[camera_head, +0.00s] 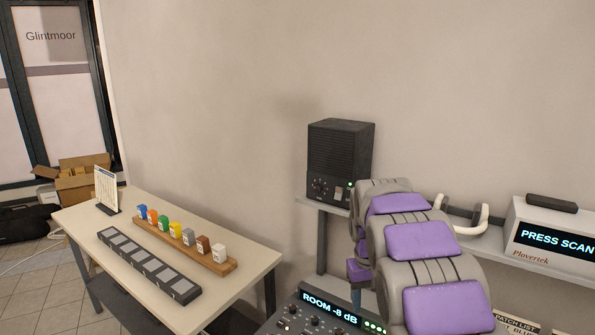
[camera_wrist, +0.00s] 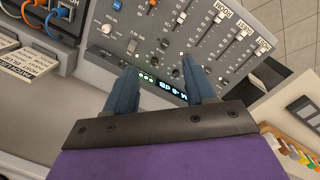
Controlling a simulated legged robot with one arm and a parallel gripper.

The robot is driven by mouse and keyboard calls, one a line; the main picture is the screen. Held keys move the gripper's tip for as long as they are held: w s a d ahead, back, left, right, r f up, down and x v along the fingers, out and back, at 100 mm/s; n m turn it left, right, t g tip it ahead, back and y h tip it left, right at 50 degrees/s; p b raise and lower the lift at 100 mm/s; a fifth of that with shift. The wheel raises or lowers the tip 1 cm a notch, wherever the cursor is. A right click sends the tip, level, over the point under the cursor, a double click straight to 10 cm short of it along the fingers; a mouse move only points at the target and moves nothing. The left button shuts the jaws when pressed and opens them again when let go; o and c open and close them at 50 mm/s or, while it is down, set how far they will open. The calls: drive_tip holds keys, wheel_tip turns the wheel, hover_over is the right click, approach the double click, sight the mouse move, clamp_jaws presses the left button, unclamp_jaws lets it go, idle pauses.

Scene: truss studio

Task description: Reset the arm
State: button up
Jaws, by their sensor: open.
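My gripper (camera_wrist: 163,92) shows in the wrist view, with two blue fingers apart and nothing between them. It is over a grey mixing console (camera_wrist: 185,40) with sliders, knobs and a small lit display. In the head view my grey and purple arm is folded at the lower right, and the gripper itself is hidden there. The console (camera_head: 318,315) shows in part at the bottom of that view, with its display reading "ROOM -8 dB".
A side table (camera_head: 75,219) at left bears a wooden rack (camera_head: 215,262) of several coloured blocks, a dark pad strip (camera_head: 148,266) and a card stand. A black speaker (camera_head: 340,160) and a "PRESS SCAN" device (camera_head: 520,222) stand on a wall shelf (camera_head: 335,205). Patched cables (camera_wrist: 62,15) show at the wrist view's upper left.

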drive_tip(key=s+a+f, duration=0.1)
drive_tip(key=s, duration=1.8)
drive_tip(key=s+a+f+m+g, duration=0.1)
drive_tip(key=s, duration=1.8)
drive_tip(key=shift+s+a+y, duration=0.3)
drive_tip(key=shift+s+y, duration=0.05)
drive_tip(key=shift+y, duration=0.05)
